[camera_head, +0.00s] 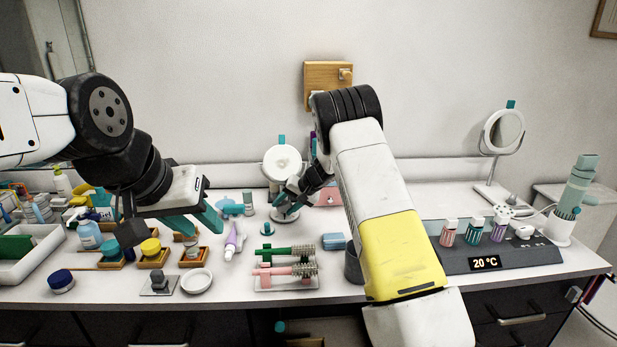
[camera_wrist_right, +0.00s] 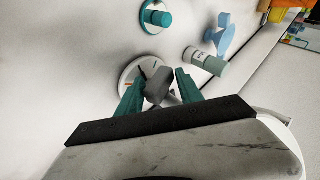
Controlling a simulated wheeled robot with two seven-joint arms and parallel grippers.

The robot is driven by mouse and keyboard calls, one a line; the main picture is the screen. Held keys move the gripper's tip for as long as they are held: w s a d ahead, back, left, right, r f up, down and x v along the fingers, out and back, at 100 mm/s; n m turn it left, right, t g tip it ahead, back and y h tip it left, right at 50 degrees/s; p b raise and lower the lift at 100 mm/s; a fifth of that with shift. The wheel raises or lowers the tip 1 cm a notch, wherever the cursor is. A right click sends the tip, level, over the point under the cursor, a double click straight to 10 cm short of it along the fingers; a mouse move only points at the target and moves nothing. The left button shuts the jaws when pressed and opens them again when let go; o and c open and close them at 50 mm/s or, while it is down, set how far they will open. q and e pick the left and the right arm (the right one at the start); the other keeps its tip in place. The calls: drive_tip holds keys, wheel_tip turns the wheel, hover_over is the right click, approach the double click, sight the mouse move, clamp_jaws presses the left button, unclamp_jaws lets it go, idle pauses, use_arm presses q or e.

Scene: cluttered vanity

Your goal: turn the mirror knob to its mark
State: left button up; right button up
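The round white mirror (camera_head: 283,161) stands near the wall at the middle of the vanity in the head view. In the right wrist view, a grey knob (camera_wrist_right: 158,86) sits on a white disc (camera_wrist_right: 133,69) with dark marks and a small orange mark at its left. My right gripper (camera_wrist_right: 160,80) is open, with its teal fingers on either side of the knob. A gap shows at the right finger; contact at the left one is unclear. In the head view, my right gripper (camera_head: 288,203) is small and partly dark against the mirror base. My left gripper (camera_head: 170,228) is open and empty above the left side.
A teal knob-like piece (camera_wrist_right: 157,18) and a pale green bottle (camera_wrist_right: 207,61) stand close to the disc. Brushes on a rack (camera_head: 286,286), a purple tube (camera_head: 233,241) and a white dish (camera_head: 196,281) lie in front. Another mirror (camera_head: 503,130) stands at the right.

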drive_tip(key=shift+a+h, duration=0.2)
drive_tip(key=shift+h, duration=0.3)
drive_tip(key=s+d+r+n+t+h, duration=0.1)
drive_tip(key=s+d+r, duration=0.3)
drive_tip(key=s+r, duration=0.6)
drive_tip(key=s+d+r+t+h, duration=0.1)
drive_tip(key=s+d+r+t, duration=0.1)
drive_tip(key=s+r, duration=0.9)
drive_tip(key=shift+s+d+n+t, duration=0.3)
drive_tip(key=shift+d+n, duration=0.1)
drive_tip(key=shift+d, duration=0.5)
